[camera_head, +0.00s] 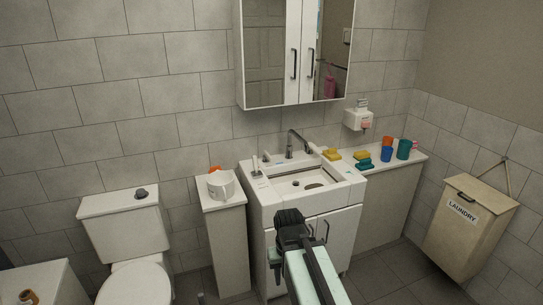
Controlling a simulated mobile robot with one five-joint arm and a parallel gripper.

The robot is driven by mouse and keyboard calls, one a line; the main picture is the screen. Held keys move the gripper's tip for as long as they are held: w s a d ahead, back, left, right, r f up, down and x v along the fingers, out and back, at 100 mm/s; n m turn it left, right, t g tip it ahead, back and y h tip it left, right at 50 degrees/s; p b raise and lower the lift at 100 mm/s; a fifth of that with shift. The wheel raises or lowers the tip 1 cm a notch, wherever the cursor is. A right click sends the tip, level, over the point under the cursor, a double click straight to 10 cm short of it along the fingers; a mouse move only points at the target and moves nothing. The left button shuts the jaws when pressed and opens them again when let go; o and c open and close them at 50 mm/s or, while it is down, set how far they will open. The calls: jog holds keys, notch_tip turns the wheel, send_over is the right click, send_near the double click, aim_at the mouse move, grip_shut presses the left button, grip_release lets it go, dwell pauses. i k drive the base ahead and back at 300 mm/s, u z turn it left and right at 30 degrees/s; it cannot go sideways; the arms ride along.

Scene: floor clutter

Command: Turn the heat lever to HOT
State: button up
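The white sink (262,192) is against the back wall, with a dark grey faucet (290,143) behind its basin. Small fittings stand at the sink's left rear, including a light upright piece (255,166). I cannot tell which of them is the heat lever, and no HOT marking is readable. My gripper (290,216) is black and appears in front of the sink's lower front, seen from behind. Its fingers are not clear enough to show whether they are open or shut. Nothing is visibly held.
A narrow cabinet with a white roll (221,186) stands left of the sink, beside the toilet (135,255). A counter with coloured cups (404,149) and sponges (361,155) is on the right. A mirror cabinet (300,52) hangs above. A laundry box (468,225) hangs far right.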

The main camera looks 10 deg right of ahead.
aim_at(266, 154)
jog(key=z, duration=0.15)
jog(key=i, duration=0.95)
jog(key=u, duration=0.3)
jog(key=i, duration=0.9)
jog(key=u, duration=0.8)
jog(key=k, duration=0.9)
jog(key=u, duration=0.2)
jog(key=i, duration=0.9)
jog(key=z, duration=0.1)
